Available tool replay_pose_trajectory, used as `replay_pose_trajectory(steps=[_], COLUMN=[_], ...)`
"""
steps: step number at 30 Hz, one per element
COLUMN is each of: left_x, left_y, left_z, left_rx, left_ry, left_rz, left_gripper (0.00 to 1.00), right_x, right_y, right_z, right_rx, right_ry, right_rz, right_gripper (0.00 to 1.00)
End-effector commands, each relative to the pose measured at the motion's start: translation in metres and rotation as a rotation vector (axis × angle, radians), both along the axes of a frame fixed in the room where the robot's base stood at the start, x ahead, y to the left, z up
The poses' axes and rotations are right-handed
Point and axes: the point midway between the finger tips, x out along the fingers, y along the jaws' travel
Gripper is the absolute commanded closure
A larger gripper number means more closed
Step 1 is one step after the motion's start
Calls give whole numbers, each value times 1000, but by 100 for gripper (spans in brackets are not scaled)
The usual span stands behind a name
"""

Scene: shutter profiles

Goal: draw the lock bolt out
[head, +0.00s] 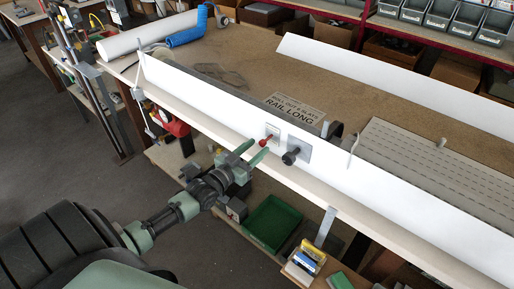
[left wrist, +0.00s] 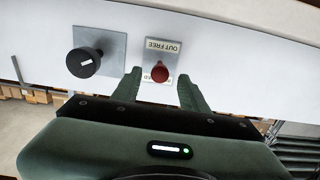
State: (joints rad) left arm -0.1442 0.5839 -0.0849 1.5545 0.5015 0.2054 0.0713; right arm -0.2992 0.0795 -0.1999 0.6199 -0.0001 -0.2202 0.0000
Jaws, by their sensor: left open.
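The lock bolt has a red knob (head: 266,140) that sticks out of a small labelled plate on the long white rail (head: 220,108). In the left wrist view the red knob (left wrist: 160,73) sits between the two green fingers, and the plate's label (left wrist: 163,46) reads "OUT FREE" upside down; a lower label is partly hidden by the knob. My left gripper (head: 252,153) is open in front of the knob. It also shows in the left wrist view (left wrist: 160,85), with a finger on each side of the knob. I cannot tell whether either finger touches it. My right gripper is not in view.
A black knob (head: 291,156) on a grey plate stands just right of the red one. A green crate (head: 272,223) and small boxes (head: 304,262) are below the bench edge.

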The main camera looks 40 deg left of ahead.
Motion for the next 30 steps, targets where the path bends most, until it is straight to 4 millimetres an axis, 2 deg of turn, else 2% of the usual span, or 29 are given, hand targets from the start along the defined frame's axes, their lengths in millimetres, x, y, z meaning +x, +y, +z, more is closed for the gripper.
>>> replay_pose_trajectory(steps=[6,12,17,30], left_x=[-37,-61,-68,-68], left_y=[3,5,5,6], left_z=[-3,-2,-1,0], left_rx=[0,0,1,1], left_ry=[4,3,1,0], left_rz=[-1,0,0,0], left_gripper=[56,56,56,56], right_x=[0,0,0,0], right_y=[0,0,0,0], right_z=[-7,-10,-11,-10], right_rx=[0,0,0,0], right_ry=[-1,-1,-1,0], right_rz=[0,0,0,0], right_gripper=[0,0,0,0])
